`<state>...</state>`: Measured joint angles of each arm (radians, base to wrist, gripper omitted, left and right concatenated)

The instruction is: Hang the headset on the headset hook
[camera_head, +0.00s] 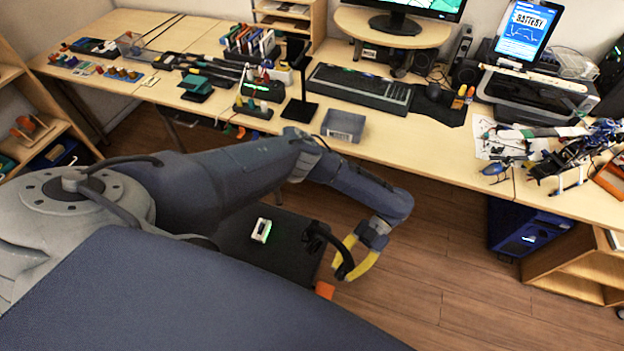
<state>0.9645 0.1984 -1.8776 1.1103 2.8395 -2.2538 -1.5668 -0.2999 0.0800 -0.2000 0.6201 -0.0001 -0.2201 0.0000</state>
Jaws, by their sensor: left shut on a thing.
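The black headset (318,236) is above the floor in front of the desk. My left gripper (347,270), with yellow fingers, is shut on its curved band. Part of the headset is hidden by the fingers, and its far end is too small to make out. A black upright stand (297,84) with a flat base is on the desk, left of the keyboard; it looks like the headset hook, and nothing hangs on it. The gripper is below and in front of the desk edge, apart from the stand. My right gripper is out of view.
A grey tray (343,125) sits at the desk's front edge, right of the stand. A keyboard (361,88) lies behind it. A black holder with green-lit parts (262,92) is left of the stand. A helicopter model (575,155) is at the right. The floor (450,240) has free room.

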